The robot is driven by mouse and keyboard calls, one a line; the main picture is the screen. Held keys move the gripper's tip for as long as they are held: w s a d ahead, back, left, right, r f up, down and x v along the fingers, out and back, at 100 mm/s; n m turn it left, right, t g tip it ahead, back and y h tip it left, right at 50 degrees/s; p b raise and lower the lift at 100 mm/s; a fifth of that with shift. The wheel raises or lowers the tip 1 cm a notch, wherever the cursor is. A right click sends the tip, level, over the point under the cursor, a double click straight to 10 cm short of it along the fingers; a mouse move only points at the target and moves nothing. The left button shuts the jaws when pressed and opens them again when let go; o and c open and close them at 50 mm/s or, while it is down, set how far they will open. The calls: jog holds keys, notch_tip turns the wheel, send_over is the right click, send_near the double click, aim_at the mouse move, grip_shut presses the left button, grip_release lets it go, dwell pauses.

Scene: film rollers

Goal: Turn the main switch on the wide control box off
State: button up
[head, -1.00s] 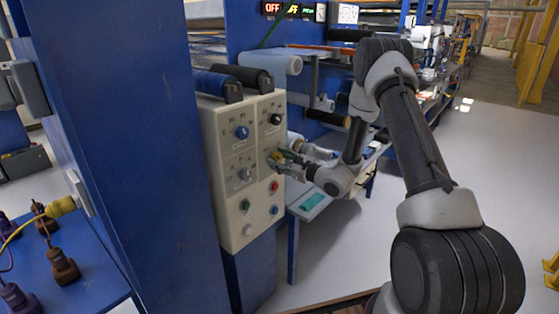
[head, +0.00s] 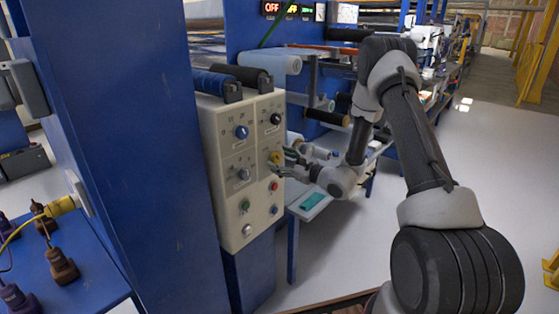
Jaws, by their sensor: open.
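The wide control box (head: 227,205) is a cream panel on a blue frame, with several knobs and buttons on its face. A yellow rotary switch (head: 277,157), which looks like the main switch, sits at the right edge of the panel, halfway up. Its exact turn position is too small to tell. My gripper (head: 287,163) is open just right of the yellow switch, its fingers pointing at the panel. The fingertips seem to be close to the switch, apart from it or barely touching; I cannot tell which.
A blue knob (head: 241,132), a black knob (head: 275,118), a grey knob (head: 244,174) and a red button (head: 274,186) surround the switch. A red display (head: 272,7) above reads OFF. A small table (head: 308,204) stands behind right. Open floor lies right.

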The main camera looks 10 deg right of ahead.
jog(key=v, duration=1)
jog(key=shift+s+d, duration=0.2)
jog(key=shift+s, duration=0.1)
